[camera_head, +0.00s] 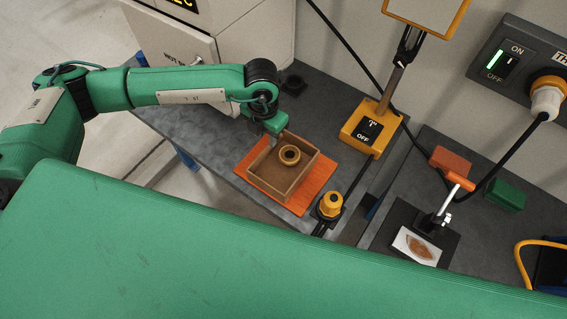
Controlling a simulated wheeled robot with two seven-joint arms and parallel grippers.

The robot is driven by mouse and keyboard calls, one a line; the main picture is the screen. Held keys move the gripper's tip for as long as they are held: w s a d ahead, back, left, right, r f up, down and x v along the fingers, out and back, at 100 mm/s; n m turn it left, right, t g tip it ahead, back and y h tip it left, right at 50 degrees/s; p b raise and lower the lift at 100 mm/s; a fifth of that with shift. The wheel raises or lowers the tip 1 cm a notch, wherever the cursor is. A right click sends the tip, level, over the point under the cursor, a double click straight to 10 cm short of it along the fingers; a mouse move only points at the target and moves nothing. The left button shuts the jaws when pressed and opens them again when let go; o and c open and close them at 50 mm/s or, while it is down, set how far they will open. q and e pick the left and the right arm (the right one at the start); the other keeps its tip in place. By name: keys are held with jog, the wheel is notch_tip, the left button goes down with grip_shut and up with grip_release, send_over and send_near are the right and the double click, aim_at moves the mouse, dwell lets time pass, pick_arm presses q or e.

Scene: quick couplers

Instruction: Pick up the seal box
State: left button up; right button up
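The seal box (284,184) is an open, shallow brown box on an orange mat (314,190) on the dark grey table. A round tan ring (289,155) lies inside it. My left gripper (273,138) points down at the far wall of the box, close to its far-left corner. The fingers are small and partly hidden, so I cannot tell whether they touch the wall or how far apart they are. My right gripper is out of view.
A yellow switch base (363,132) with a lamp post stands right of the box. A yellow-topped fitting (330,206) stands near the mat's right corner.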

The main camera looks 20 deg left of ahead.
aim_at(266, 158)
pick_arm(q)
notch_tip(266, 158, down, 3)
jog(key=shift+a+f+p, duration=0.1)
jog(key=shift+f+p, duration=0.45)
jog(key=shift+p, duration=0.2)
jog(key=f, duration=0.1)
jog(key=f+p, duration=0.1)
jog(key=f, duration=0.1)
jog(key=shift+a+f, duration=0.2)
jog(key=shift+f, duration=0.05)
jog(key=shift+f+p, duration=0.3)
jog(key=shift+f, duration=0.1)
jog(key=shift+c, duration=0.4)
grip_shut()
